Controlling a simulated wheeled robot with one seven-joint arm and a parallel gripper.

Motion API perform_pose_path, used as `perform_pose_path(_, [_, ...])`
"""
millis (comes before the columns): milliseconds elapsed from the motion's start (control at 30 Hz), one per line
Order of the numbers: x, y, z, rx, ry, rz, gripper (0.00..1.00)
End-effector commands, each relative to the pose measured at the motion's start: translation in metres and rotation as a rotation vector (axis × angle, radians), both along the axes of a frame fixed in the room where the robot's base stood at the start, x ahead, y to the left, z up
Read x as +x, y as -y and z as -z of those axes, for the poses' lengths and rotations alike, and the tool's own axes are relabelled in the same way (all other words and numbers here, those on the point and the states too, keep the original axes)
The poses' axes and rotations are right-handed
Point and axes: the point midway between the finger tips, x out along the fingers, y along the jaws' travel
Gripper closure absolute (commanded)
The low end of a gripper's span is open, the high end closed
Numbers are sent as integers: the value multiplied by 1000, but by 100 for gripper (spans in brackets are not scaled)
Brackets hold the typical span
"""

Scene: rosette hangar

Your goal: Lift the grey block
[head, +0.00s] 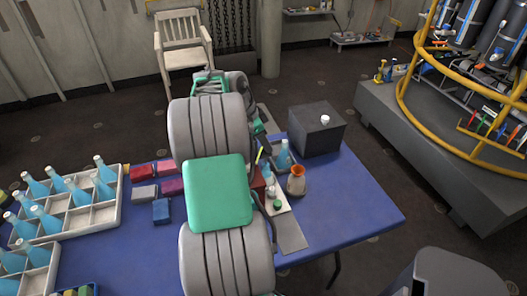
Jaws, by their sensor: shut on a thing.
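A light grey block (144,192) lies on the blue table (345,207), left of my arm, among several coloured blocks. No gripper finger touches it in this view. My arm's large grey and green links fill the middle of the picture and hide the table behind them. My gripper's fingers do not show, so I cannot see what is between them.
Red (140,172), magenta (171,187) and blue (161,210) blocks surround the grey one. A white crate (108,213) of bottles stands left. The table's right end is clear.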

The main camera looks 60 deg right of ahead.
Motion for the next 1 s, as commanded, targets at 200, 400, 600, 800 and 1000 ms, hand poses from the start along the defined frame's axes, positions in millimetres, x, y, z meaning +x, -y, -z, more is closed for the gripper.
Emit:
perform_pose_path(200, [0,0,-13,0,0,0,98])
perform_pose_path(400, [0,0,-23,1,-1,-1,98])
perform_pose_path(600, [0,0,-32,3,-1,-1,98])
perform_pose_path(800, [0,-1,-32,3,-1,-1,98])
perform_pose_path(1000, [0,-1,-32,3,-1,-1,58])
